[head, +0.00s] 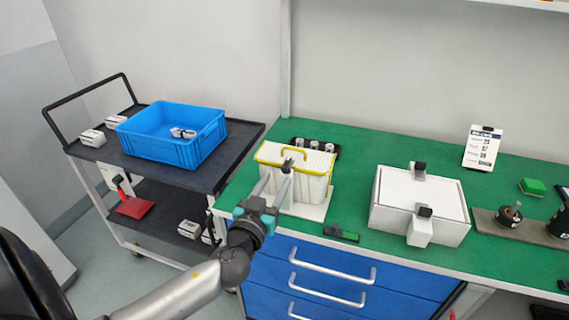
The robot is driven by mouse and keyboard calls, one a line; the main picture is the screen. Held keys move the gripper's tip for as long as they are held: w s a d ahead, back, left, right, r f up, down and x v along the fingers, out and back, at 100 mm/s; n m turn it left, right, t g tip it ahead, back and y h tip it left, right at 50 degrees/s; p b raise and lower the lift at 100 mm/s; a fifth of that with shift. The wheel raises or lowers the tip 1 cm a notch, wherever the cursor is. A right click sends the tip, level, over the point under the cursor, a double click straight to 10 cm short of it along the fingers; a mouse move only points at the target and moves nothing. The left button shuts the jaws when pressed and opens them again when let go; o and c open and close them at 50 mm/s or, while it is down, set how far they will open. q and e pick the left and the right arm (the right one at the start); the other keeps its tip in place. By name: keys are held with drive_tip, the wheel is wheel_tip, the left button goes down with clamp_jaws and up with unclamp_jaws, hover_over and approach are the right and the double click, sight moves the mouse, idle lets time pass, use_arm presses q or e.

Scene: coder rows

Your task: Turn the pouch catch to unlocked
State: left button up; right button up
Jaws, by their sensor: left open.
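The pouch (318,183) looks like a cream ribbed box with a yellow rim, standing on a white base plate on the green bench. My left gripper (276,174) is open in front of the pouch, with its two grey fingers pointing up at its front face. A small dark part (287,158) shows at the pouch's front upper edge, by the right finger; it may be the catch. The finger partly covers that spot, so I cannot tell the catch's position or whether the finger touches it. My right gripper is not in view.
A black rack with white-topped items (315,145) stands behind the pouch. A white box with dark clasps (405,190) is to the right. A black-and-green tool (341,234) lies near the bench's front edge. A cart with a blue crate (165,151) stands left.

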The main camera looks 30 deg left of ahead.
sight(283, 168)
use_arm(q)
drive_tip(key=shift+p+x, duration=0.3)
drive_tip(key=shift+x, duration=3.2)
drive_tip(key=shift+c, duration=0.4)
clamp_jaws()
